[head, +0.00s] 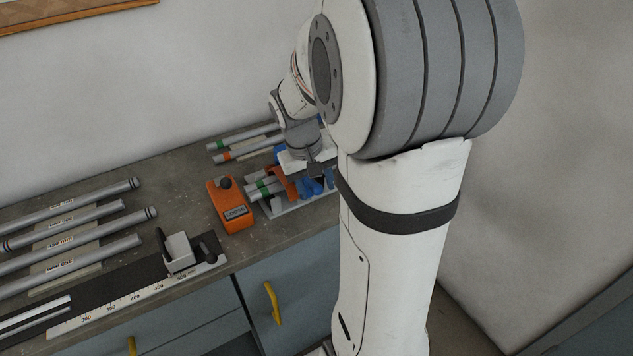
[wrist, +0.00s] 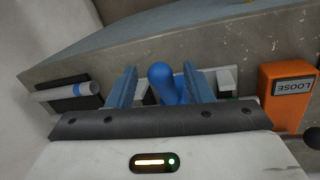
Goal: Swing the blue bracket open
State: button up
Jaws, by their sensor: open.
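The blue bracket (head: 314,187) shows in the head view on the jig, partly hidden under my gripper (head: 313,170). In the wrist view a rounded blue handle (wrist: 164,82) stands up between the two grey-blue fingers of my gripper (wrist: 160,72). The fingers are apart, one on each side of the handle, with space showing on both sides. I cannot tell how far down they reach along it. The rest of the bracket is hidden behind the gripper's dark front edge.
An orange bracket (head: 283,182) holds tubes beside the blue one. An orange box (head: 230,206) stands to the left; its label reads LOOSE in the wrist view (wrist: 290,92). Several grey tubes (head: 75,231) and a ruler with a stop block (head: 178,252) lie farther left.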

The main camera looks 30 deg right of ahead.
jog(key=shift+c, duration=0.4)
grip_shut()
